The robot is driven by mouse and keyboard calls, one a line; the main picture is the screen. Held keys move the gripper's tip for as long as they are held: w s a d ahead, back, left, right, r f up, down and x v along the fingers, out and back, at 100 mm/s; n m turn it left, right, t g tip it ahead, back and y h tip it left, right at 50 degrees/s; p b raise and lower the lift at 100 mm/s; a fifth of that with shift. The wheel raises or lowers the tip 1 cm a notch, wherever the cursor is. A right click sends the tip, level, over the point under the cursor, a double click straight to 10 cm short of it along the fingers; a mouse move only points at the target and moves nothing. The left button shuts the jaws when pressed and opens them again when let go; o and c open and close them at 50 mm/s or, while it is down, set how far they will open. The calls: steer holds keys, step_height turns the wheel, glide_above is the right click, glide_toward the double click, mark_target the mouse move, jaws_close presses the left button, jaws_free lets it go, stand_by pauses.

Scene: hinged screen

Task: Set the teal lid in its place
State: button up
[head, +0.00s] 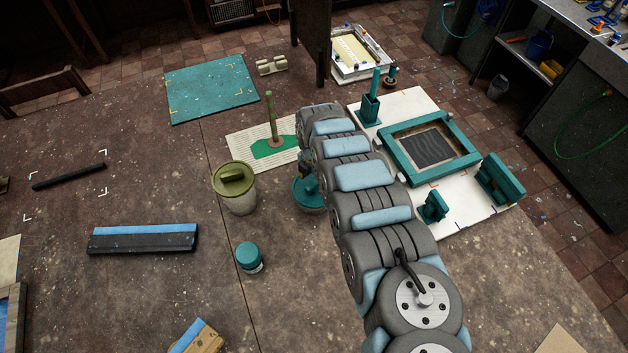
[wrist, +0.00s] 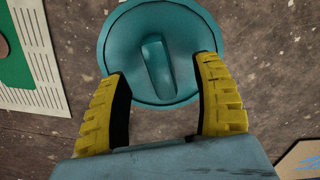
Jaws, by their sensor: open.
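The teal lid (wrist: 129,48) is round, with a raised bar handle (wrist: 158,66) across its middle. In the head view the lid (head: 305,200) shows only in part, left of my arm, which hides the rest. My gripper (wrist: 161,70) is open, with yellow-backed fingers on either side of the handle. Its fingertips overlap the lid's near edge in the wrist view. I cannot tell whether they touch it, or whether the lid rests on the table or on something beneath it.
An olive lidded tub (head: 240,200) and a small teal-capped jar (head: 249,258) stand left of the lid. A striped sheet with a green patch (head: 272,148) lies behind. A teal frame (head: 455,164) and small teal stands occupy the white board (head: 400,103) at right.

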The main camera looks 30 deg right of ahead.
mark_target(314, 183)
steer(key=shift+r+p, duration=2.4)
steer(key=shift+r, duration=1.1)
steer(key=shift+f, duration=0.1)
